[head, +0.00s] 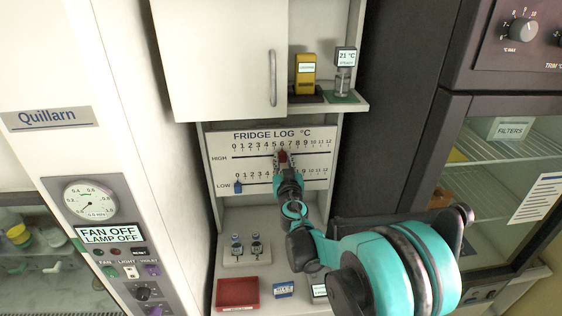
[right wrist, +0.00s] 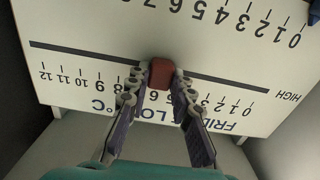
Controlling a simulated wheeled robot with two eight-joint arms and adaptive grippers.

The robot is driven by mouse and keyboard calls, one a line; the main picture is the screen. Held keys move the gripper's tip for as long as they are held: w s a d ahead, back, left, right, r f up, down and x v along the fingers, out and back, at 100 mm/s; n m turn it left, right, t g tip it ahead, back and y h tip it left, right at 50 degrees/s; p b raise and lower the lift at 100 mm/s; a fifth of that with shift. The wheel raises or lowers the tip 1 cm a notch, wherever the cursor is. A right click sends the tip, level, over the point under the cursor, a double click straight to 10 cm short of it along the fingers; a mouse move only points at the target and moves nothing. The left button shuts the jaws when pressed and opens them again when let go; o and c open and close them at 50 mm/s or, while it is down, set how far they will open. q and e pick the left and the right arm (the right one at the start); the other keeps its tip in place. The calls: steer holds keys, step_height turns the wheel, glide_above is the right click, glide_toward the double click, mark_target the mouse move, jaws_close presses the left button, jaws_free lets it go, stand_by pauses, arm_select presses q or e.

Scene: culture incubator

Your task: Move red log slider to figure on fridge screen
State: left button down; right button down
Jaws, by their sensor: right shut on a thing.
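The white FRIDGE LOG °C panel (head: 225,150) has a HIGH scale above a LOW scale, each marked 0 to 12. The red slider (head: 283,156) sits on the HIGH line close to the 6 mark. In the right wrist view, my right gripper (right wrist: 161,80) is shut on the red slider (right wrist: 161,70), one finger on each side. My right gripper (head: 287,172) hides part of the LOW scale. A blue slider (head: 238,187) sits at 0 on the LOW line. No screen clearly labelled as the fridge's is readable. My left gripper is not in view.
A small display (head: 346,56) reading 21 °C stands on the shelf beside a yellow device (head: 305,72). Below the panel are vials (head: 246,248), a red tray (head: 237,292) and a small label block (head: 319,291) partly behind my arm. A glass-door fridge (head: 500,180) stands right.

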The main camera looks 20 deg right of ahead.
steer(key=c, duration=1.3)
jaws_free()
steer(key=shift+d, duration=0.1)
steer(key=shift+s, duration=0.15)
steer(key=v, duration=1.2)
